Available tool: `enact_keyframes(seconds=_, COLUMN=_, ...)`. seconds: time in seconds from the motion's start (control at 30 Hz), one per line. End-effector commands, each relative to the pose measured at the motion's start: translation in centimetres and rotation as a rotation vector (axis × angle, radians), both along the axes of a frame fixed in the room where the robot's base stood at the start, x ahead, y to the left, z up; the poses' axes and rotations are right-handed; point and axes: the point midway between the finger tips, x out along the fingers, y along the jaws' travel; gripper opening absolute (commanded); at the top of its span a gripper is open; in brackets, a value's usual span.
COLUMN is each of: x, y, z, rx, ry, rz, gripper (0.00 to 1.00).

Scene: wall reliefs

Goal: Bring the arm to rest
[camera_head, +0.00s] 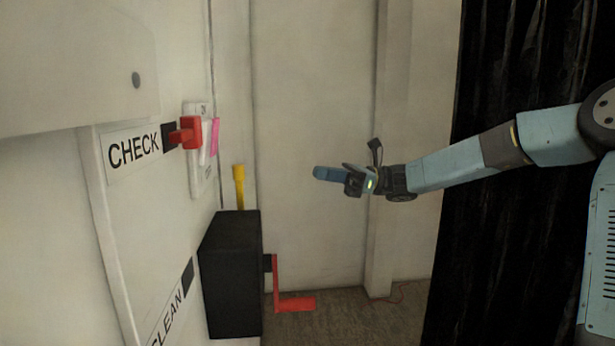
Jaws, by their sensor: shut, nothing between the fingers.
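My arm (450,165) reaches in from the right edge of the view and points left, roughly level. My gripper (322,174) is at its end, shut and empty, with blue fingers pointing left. It hangs in free air in front of the pale back wall, apart from everything around it. A small dark part stands up from my wrist.
On the left wall is a red switch handle (190,132) beside a CHECK label (133,151). Below is a black box (231,275) with a red crank (290,302) and a yellow handle (239,187). A black curtain (490,240) hangs behind my arm.

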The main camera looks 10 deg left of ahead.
Motion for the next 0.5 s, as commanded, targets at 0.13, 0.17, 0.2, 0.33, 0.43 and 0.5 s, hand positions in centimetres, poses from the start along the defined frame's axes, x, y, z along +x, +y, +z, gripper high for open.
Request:
enact_keyframes(seconds=0.13, x=0.35, y=-0.91, z=0.02, rx=0.0, ry=-0.001, rz=0.0, gripper=0.0)
enact_keyframes(seconds=0.17, x=0.38, y=-0.98, z=0.01, rx=0.0, ry=-0.001, rz=0.0, gripper=0.0)
enact_keyframes(seconds=0.2, x=0.4, y=-1.05, z=0.01, rx=0.0, ry=-0.001, rz=0.001, gripper=0.0)
enact_keyframes(seconds=0.33, x=0.42, y=-1.11, z=0.01, rx=0.0, ry=-0.001, rz=0.001, gripper=0.0)
enact_keyframes(seconds=0.43, x=0.42, y=-1.11, z=0.01, rx=0.0, ry=-0.001, rz=0.0, gripper=0.0)
enact_keyframes(seconds=0.5, x=0.42, y=-1.11, z=0.0, rx=-0.001, ry=-0.001, rz=0.0, gripper=0.0)
